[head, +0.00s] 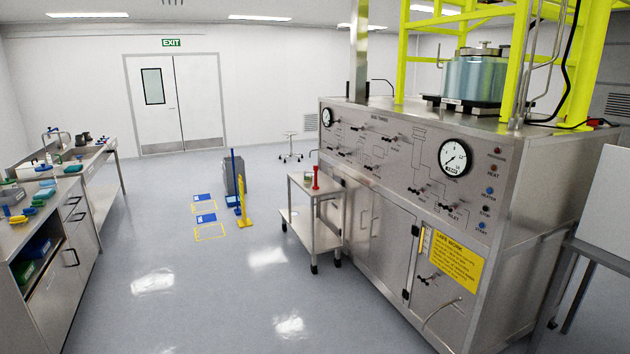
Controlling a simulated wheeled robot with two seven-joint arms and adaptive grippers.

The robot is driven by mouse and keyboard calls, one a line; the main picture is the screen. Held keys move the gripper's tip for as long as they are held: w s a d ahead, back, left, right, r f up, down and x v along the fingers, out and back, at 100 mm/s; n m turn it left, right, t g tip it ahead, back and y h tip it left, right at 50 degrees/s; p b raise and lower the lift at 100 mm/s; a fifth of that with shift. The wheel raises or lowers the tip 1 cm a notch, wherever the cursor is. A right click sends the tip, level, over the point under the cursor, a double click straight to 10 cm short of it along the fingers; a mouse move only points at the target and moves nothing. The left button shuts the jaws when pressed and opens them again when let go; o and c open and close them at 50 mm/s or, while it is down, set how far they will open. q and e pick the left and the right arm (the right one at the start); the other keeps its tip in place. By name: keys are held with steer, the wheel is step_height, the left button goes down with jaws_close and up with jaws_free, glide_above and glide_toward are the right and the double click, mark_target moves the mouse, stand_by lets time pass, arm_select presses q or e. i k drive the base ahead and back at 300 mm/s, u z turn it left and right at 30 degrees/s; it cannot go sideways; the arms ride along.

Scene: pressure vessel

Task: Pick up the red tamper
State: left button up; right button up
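A small red upright object that looks like the red tamper (316,178) stands on top of a steel trolley (297,186), in the middle of the head view. The trolley stands against the left end of the large steel control cabinet. A small pale item sits on the trolley top beside the red object, too small to make out. Neither of my grippers shows in the head view, and nothing is seen touching the red object.
The control cabinet (383,236) with gauges fills the right. A workbench (88,243) with coloured items runs along the left. The floor (205,290) between bench and cabinet is clear.

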mark_target(316, 167)
steer(key=u, duration=0.5)
steer(key=i, duration=2.1)
steer(key=u, duration=0.4)
steer(key=i, duration=1.9)
steer(key=z, duration=0.1)
